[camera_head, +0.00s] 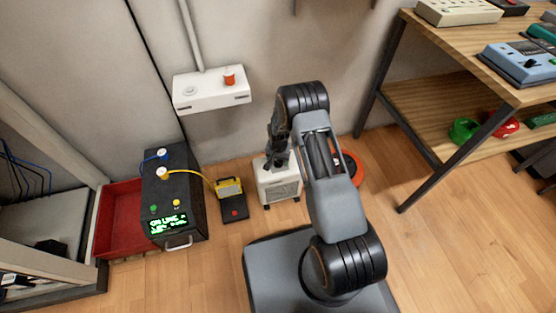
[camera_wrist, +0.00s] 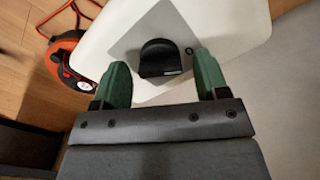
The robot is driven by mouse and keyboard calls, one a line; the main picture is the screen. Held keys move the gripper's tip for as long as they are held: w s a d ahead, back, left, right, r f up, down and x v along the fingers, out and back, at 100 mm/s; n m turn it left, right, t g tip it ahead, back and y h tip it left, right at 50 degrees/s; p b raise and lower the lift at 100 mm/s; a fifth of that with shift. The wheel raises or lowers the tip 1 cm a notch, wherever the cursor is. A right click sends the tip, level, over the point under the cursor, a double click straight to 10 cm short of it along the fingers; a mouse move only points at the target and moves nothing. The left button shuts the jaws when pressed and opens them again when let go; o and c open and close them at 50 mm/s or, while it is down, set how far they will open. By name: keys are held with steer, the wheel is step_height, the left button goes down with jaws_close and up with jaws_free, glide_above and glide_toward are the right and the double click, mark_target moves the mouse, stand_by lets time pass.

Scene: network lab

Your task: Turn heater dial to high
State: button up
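The heater (camera_head: 277,181) is a small white unit with a front grille, standing on the floor against the wall in the head view. In the wrist view its white top (camera_wrist: 240,25) carries a grey panel with a black dial (camera_wrist: 160,57). My gripper (camera_wrist: 163,80) is open, with green fingertips apart on either side of the dial's near edge. Nothing is held between them. I cannot tell whether either finger touches the dial. In the head view my arm hides the heater's top and the dial.
An orange-red cable reel (camera_wrist: 68,58) lies close beside the heater. A black box with a lit green display (camera_head: 172,200) and a yellow device (camera_head: 229,187) stand to the left. A wooden shelf bench (camera_head: 440,95) is at right. Open floor lies at lower right.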

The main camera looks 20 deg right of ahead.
steer(key=c, duration=0.8)
steer(key=m, duration=1)
steer(key=shift+m, duration=0.3)
steer(key=m, duration=1.3)
steer(key=shift+m, duration=0.6)
